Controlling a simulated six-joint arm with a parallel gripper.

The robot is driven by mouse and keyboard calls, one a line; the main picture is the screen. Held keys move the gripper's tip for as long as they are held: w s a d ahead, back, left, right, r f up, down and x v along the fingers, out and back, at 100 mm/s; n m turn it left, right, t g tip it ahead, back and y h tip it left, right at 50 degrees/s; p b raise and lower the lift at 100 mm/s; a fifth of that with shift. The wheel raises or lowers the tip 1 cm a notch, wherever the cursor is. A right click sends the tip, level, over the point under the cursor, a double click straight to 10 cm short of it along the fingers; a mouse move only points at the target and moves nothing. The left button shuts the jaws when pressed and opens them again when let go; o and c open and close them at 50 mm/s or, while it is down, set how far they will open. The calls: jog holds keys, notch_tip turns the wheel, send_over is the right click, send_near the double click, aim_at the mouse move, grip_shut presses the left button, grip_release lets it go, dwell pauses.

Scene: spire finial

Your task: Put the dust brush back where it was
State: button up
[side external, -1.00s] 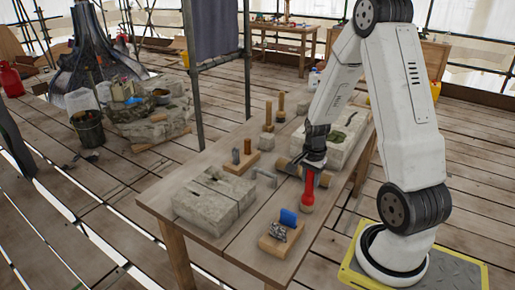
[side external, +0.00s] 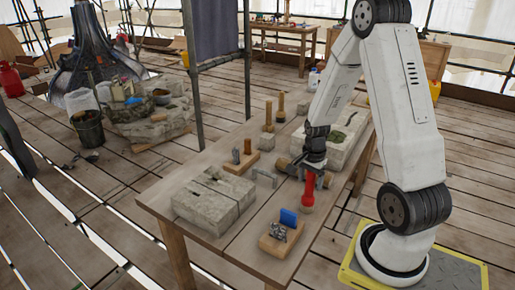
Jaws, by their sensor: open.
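A red-handled brush (side external: 308,190) with a pale lower end is on the front part of the wooden table (side external: 246,258). I take it to be the dust brush; whether it stands or lies is hard to tell. My gripper (side external: 304,174) is open, just above and behind the top of the red handle. The gripper hides part of the area there, and I cannot tell whether it touches the handle. A wooden cylindrical piece (side external: 282,163) lies beside the gripper on its left, partly covered by it.
A carved stone block (side external: 214,200) lies at the table's left. Upright wooden-handled tools (side external: 268,116) and a mossy stone (side external: 345,136) are farther back.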

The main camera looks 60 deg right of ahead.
jog(key=shift+r, duration=0.15)
jog(key=shift+r, duration=6)
jog(key=w+a+f+n+t, duration=0.1)
jog(key=a+f+n, duration=0.1)
jog(key=a+n, duration=0.8)
jog(key=w+a+f+n+t, duration=0.1)
jog(key=a+n, duration=0.8)
jog(key=a, duration=0.4)
jog(key=shift+f+n+t, duration=0.3)
jog(key=shift+f+n, duration=0.1)
